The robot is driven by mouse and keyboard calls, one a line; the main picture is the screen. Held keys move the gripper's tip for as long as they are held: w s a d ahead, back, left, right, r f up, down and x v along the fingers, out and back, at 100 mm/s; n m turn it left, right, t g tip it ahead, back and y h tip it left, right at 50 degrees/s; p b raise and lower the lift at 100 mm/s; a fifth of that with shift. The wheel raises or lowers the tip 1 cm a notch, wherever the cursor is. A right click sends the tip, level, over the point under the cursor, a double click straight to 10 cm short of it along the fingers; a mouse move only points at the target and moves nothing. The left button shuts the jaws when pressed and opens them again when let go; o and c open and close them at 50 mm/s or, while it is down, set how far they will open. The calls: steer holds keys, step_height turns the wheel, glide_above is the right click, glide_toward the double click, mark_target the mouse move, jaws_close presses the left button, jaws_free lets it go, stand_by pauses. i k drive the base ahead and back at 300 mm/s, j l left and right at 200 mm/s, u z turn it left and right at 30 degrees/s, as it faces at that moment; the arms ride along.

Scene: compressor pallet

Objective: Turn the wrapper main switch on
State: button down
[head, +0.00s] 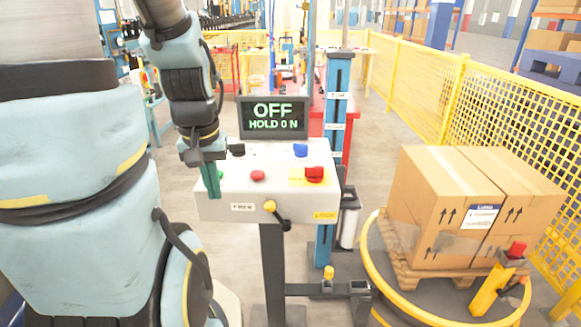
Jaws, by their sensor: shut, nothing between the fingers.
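The wrapper's control box (240,190) stands on a dark post in the middle of the head view. Its screen (273,118) reads "OFF" and "HOLD 0 N". A red knob (314,174) sits on a yellow plate at the right of the sloped top. A yellow knob with a black lever (270,206) is on the front face; the lever slants down to the right. The labels are too small to tell which is the main switch. My gripper (212,192) is shut and empty, pointing down at the box's left end, apart from both knobs.
A red button (258,175), a black knob (238,150) and a blue knob (300,150) share the top. A green button (220,175) is partly hidden by my gripper. A blue mast (335,130) stands behind. Cartons (440,205) sit on the turntable (375,270) at right.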

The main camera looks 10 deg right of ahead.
mark_target(313, 173)
steer(key=l+z, duration=0.35)
steer(key=l, duration=0.5)
steer(key=u, duration=1)
steer(key=k+l+u, duration=0.2)
steer(key=u, duration=0.25)
steer(key=k+l+u, duration=0.1)
steer(key=u, duration=0.35)
steer(key=k+j, duration=0.05)
steer(key=k, duration=0.05)
